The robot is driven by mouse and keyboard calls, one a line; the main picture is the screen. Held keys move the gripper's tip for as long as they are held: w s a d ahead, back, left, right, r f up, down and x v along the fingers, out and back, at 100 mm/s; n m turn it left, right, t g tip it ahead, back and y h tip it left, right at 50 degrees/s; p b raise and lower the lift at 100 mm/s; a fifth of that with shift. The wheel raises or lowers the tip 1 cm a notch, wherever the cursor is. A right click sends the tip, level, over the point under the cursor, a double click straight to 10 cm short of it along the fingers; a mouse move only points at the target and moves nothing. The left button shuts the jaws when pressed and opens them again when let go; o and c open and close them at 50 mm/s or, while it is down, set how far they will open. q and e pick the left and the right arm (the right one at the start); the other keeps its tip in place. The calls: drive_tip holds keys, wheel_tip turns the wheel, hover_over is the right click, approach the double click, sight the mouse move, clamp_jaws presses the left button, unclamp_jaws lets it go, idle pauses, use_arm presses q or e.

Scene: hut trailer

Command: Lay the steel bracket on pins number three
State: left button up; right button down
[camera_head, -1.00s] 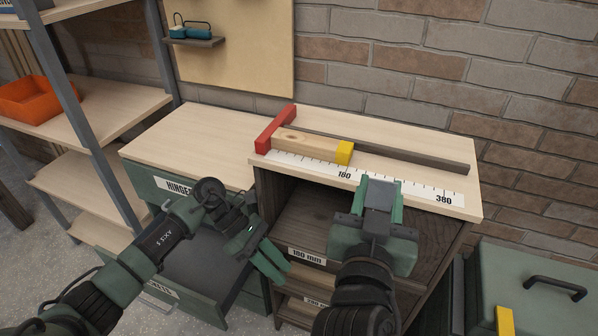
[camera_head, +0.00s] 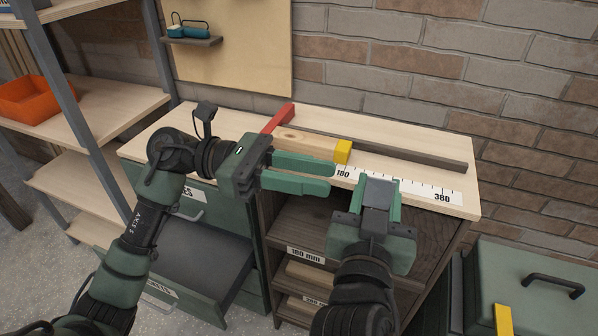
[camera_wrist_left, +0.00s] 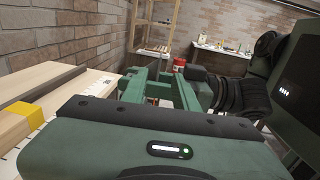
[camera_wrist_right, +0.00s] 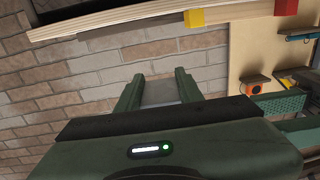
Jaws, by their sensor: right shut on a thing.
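My right gripper (camera_head: 380,182) is shut on a flat grey metal piece, the steel bracket (camera_head: 377,192), held in front of the bench's front edge. The right wrist view also shows the grey bracket (camera_wrist_right: 160,93) between the two green fingers; most of its shape is hidden. My left gripper (camera_head: 331,175) is open and empty, its fingers pointing right, to the left of the right gripper. The left wrist view shows its fingers (camera_wrist_left: 163,82) apart with nothing between them. No numbered pins can be made out.
The bench top (camera_head: 215,125) carries a red stop (camera_head: 284,117), a wooden block with a yellow end (camera_head: 343,151), a dark rail (camera_head: 420,157) and a ruler strip (camera_head: 425,192). A drawer (camera_head: 190,260) stands open below. A green box (camera_head: 545,285) is at lower right.

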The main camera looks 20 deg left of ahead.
sight(376, 206)
use_arm(q)
drive_tip(key=d, duration=0.9)
drive_tip(key=shift+w+d, duration=0.1)
drive_tip(key=shift+d, duration=0.3)
clamp_jaws()
use_arm(e)
drive_tip(key=shift+d, duration=0.1)
idle(0.7)
drive_tip(key=c, duration=0.8)
unclamp_jaws()
drive_tip(key=shift+c, duration=0.2)
drive_tip(key=shift+f, duration=0.15)
